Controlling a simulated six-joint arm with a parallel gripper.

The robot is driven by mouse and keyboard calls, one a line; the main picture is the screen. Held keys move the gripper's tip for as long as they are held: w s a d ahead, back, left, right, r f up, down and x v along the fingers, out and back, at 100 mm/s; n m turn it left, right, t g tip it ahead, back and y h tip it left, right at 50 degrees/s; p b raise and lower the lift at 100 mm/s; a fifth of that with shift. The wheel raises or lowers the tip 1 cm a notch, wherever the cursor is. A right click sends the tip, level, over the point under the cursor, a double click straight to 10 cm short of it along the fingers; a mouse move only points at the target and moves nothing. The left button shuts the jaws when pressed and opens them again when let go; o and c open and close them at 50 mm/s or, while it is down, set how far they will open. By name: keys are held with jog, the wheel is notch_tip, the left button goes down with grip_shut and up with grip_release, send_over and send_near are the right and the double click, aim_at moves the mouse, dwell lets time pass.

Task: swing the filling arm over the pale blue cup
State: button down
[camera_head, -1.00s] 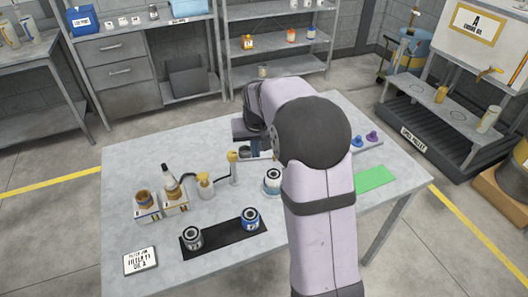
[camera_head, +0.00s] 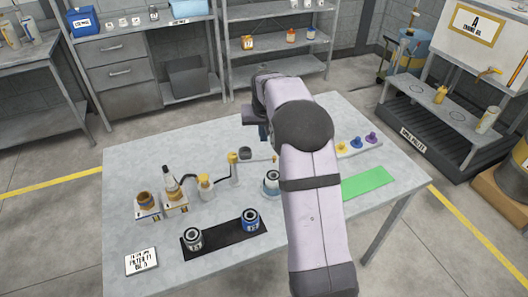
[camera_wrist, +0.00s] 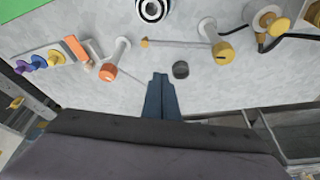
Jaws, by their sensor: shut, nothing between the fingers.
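The pale blue cup (camera_head: 270,191) stands mid-table with a white, dark-topped filter (camera_head: 271,178) in it; that filter also shows at the top of the wrist view (camera_wrist: 152,9). The filling arm is a thin bar on a post with a yellow top (camera_head: 233,158). In the wrist view the bar (camera_wrist: 182,43) runs left from the yellow top to a small yellow tip (camera_wrist: 145,43). The tip lies beside the filter, on my gripper's side, not over it. My gripper (camera_wrist: 158,77) is shut and empty, apart from the bar.
A dark round puck (camera_wrist: 181,70) lies just right of my fingertips. An orange-headed post (camera_wrist: 108,72) stands to the left. Yellow, blue and purple knobs (camera_head: 357,142) sit near a green mat (camera_head: 368,183). Two filters stand on a black mat (camera_head: 224,239).

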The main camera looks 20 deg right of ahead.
aim_at(264, 159)
jog(key=f+p, duration=0.1)
jog(key=f, duration=0.1)
jog(key=s+f+p, duration=0.1)
jog(key=f, duration=0.1)
jog(key=f+p, duration=0.2)
jog(key=shift+s+a+f, duration=0.15)
jog(key=shift+a+f, duration=0.15)
jog(key=shift+f, duration=0.1)
jog(key=shift+s, duration=0.1)
jog(key=shift+s+f, duration=0.1)
jog(key=shift+s+a+b, duration=0.15)
jog(key=shift+s+b, duration=0.2)
jog(key=shift+s+a+b, duration=0.25)
jog(key=shift+s, duration=0.2)
jog(key=shift+s+a+b, duration=0.2)
jog(key=shift+s, duration=0.25)
